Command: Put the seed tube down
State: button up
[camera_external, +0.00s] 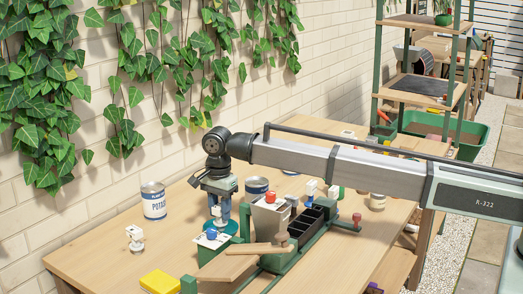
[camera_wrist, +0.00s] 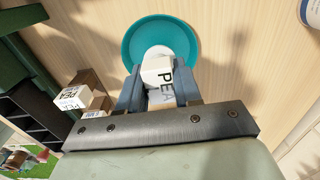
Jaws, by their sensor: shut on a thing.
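A round teal dish (camera_wrist: 133,42) lies just beyond and below the tube. In the external view my gripper (camera_external: 218,207) points down over the teal dish (camera_external: 232,228), and the fingers partly hide the tube. I cannot tell whether the tube touches the dish.
A potato can (camera_external: 153,203) stands to the left, near a white-labelled piece (camera_external: 135,238). A yellow block (camera_external: 161,282) lies at the front. A green rack with dark compartments (camera_external: 308,223) and a beige container (camera_external: 270,217) stand right of my gripper. Bare wood lies between can and dish.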

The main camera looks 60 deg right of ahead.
aim_at(220, 206)
jog(key=shift+f, duration=0.15)
jog(key=o, duration=1)
notch_tip(220, 206, up, 12)
jog(key=shift+r, duration=0.2)
jog(key=shift+o, duration=0.5)
